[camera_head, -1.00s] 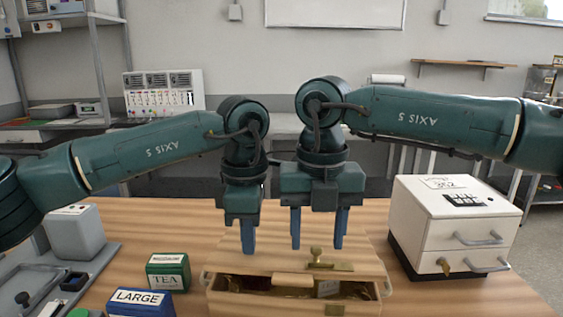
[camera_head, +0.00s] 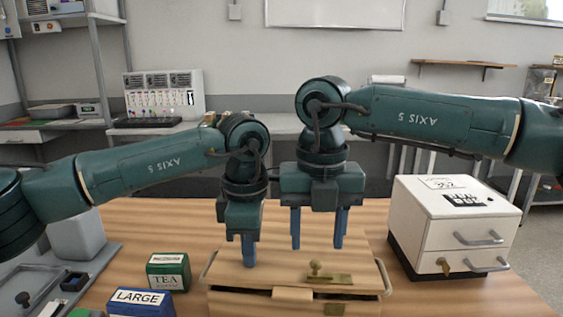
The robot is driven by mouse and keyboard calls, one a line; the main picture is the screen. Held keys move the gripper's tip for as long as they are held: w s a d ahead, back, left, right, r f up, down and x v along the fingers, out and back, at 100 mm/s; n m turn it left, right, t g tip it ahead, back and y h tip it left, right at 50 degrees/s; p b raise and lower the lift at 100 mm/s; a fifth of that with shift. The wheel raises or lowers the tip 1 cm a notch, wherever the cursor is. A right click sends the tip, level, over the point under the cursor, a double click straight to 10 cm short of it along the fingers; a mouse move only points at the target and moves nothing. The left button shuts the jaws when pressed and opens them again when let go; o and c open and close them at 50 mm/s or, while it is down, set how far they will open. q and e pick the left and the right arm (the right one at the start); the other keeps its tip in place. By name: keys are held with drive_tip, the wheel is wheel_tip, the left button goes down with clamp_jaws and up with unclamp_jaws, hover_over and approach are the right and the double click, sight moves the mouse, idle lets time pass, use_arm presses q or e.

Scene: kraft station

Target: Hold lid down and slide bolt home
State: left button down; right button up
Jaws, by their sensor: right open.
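The wooden box has a lid (camera_head: 238,278) that lies almost flat, with a thin dark gap along its front edge above the box body (camera_head: 240,306). A brass bolt (camera_head: 316,270) with a knob sits on the lid's plate, right of centre. A small brass plate (camera_head: 334,309) is on the box front below it. My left gripper (camera_head: 249,263) has its blue fingers together, and their tips appear to touch the lid's left part. My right gripper (camera_head: 318,243) is open and empty, pointing down above and behind the bolt. Its fingers are apart from the knob.
A white two-drawer cabinet (camera_head: 455,232) stands to the right. Bare table (camera_head: 430,300) shows between the box and the right edge.

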sight(316, 263)
drive_tip(key=shift+f, duration=0.15)
idle(0.4)
drive_tip(key=shift+s+f, duration=0.3)
drive_tip(key=shift+f, duration=0.8)
drive_tip(key=shift+s+f, duration=0.25)
drive_tip(key=shift+f, duration=0.8)
drive_tip(key=c, duration=1)
